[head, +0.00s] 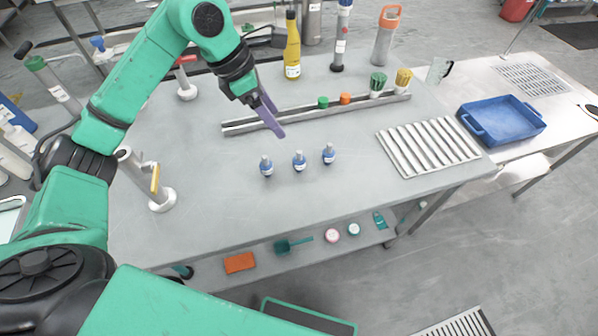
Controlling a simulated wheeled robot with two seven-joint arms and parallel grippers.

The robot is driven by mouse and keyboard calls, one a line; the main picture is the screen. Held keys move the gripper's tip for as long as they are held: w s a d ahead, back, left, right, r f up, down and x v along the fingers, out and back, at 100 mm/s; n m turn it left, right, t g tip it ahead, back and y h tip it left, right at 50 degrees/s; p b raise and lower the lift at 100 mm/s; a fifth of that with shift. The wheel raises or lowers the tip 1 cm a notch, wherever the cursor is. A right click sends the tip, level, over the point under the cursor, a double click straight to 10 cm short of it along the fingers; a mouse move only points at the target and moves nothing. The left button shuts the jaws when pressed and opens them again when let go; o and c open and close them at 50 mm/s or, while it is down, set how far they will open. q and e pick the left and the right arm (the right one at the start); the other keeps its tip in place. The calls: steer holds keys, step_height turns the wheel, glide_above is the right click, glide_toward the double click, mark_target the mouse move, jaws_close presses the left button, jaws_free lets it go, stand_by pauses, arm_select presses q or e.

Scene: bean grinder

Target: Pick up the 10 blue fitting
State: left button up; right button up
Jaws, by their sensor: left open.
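Three small blue fittings with grey tops stand upright in a row on the grey table: a left one (266,167), a middle one (299,161) and a right one (328,154). Any number on them is too small to read. My left gripper (274,119) has purple fingers and hangs above the table, up and left of the middle fitting. It is open and empty, apart from all three fittings. My right gripper is not in view.
Behind the fittings runs a metal rail (240,127) with green and orange pieces. A ribbed white rack (428,147) lies to the right, and a blue tray (502,121) beyond it. A yellow bottle (292,55) stands at the back. The table is clear in front of the fittings.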

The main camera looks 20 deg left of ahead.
mark_target(299, 159)
arm_select(q)
steer(key=p+x, duration=0.1)
steer(key=x, duration=0.4)
steer(key=p+x, duration=0.1)
steer(key=x, duration=0.4)
steer(key=p+x, duration=0.2)
steer(key=x, duration=0.4)
steer(key=shift+s+a+f, duration=0.15)
steer(key=shift+s+a, duration=0.1)
steer(key=shift+a, duration=0.1)
steer(key=shift+w+f, duration=0.1)
steer(key=shift+f, duration=0.1)
jaws_close()
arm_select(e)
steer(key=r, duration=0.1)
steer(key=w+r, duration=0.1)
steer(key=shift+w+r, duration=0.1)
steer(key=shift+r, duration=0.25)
